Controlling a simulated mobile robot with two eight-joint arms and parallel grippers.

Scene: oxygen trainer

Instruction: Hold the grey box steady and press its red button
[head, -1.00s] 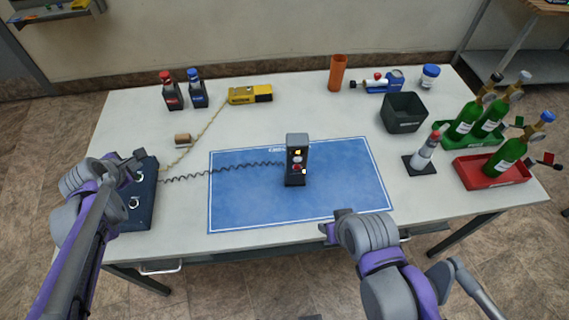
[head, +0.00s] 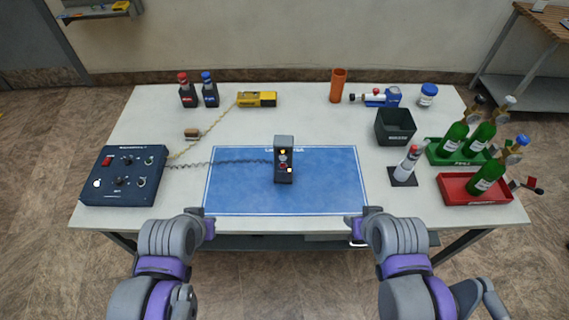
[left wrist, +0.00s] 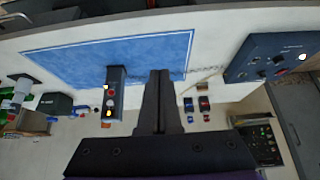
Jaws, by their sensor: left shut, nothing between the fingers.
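The grey box (head: 284,145) stands upright on the blue mat (head: 325,185), joined to a coiled dark cable. The box also shows in the left wrist view (left wrist: 116,77). My left gripper (head: 209,225) is in front of the mat's near left corner, apart from the box; its fingers are shut and empty in the left wrist view (left wrist: 160,75). My right gripper (head: 357,224) is near the mat's front right corner, also apart; its jaw opening is unclear.
A dark blue console (head: 125,190) sits at the left. A yellow device (head: 257,99), red-capped and blue-capped bottles, and an orange cup (head: 338,86) stand at the back. A dark bin (head: 395,128), a small white bottle and trays of green bottles fill the right. The mat around the box is clear.

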